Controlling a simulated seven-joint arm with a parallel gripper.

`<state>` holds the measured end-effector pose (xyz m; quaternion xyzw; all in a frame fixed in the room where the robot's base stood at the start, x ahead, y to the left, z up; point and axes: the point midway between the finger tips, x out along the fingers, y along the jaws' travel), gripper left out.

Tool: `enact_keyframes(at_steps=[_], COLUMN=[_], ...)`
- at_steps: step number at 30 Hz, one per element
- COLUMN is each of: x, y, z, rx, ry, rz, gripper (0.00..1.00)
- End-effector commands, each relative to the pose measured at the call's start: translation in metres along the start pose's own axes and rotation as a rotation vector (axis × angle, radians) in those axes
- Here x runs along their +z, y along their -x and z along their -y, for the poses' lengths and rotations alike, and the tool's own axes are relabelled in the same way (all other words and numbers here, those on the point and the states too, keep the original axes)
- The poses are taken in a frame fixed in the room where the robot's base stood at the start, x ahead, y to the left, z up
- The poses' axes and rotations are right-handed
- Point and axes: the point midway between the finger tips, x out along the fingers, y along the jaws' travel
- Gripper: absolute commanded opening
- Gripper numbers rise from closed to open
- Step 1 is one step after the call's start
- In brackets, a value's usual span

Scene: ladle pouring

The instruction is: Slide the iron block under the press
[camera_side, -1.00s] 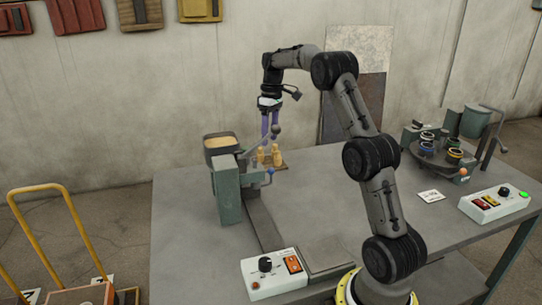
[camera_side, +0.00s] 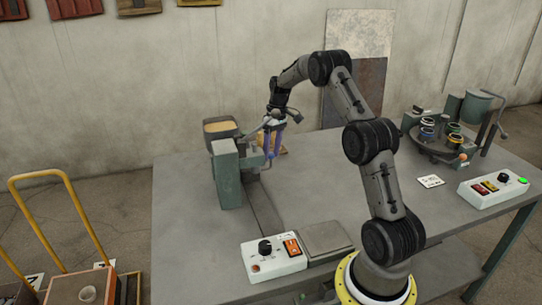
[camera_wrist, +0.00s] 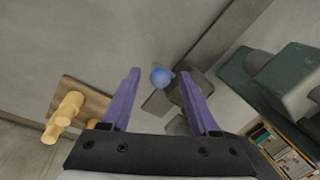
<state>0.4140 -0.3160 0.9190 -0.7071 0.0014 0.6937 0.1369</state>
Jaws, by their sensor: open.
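The green press (camera_side: 228,175) stands upright at the left of the table; its body also shows at the right of the wrist view (camera_wrist: 275,85). My gripper (camera_side: 273,157) is open beside the press, fingers pointing down. In the wrist view my gripper (camera_wrist: 160,85) has its purple fingers spread, with a blue ball (camera_wrist: 160,78) visible between them. A dark grey block-like piece (camera_wrist: 178,92) lies beside that ball, partly hidden by the right finger. It may be the iron block, but I cannot tell. I cannot pick out an iron block in the side view.
A wooden board (camera_wrist: 88,97) with yellow pegs lies left of my fingers in the wrist view. A tan-filled bin (camera_side: 220,127) stands behind the press. A control box (camera_side: 273,257) and a flat plate (camera_side: 326,238) are at the front. The table's middle is bare.

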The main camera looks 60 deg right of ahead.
Motion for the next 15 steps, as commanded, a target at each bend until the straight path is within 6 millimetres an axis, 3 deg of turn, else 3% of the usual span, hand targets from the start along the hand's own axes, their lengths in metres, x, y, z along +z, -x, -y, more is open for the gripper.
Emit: enact_keyframes(at_steps=[6,14,15], x=[0.000,0.000,0.000], y=[-0.015,-0.016,-0.016], z=[0.001,0.000,0.000], rx=[0.000,0.000,0.000], ry=[0.000,0.000,0.000], rz=[0.001,0.000,0.000], gripper=[0.61,0.61,0.58])
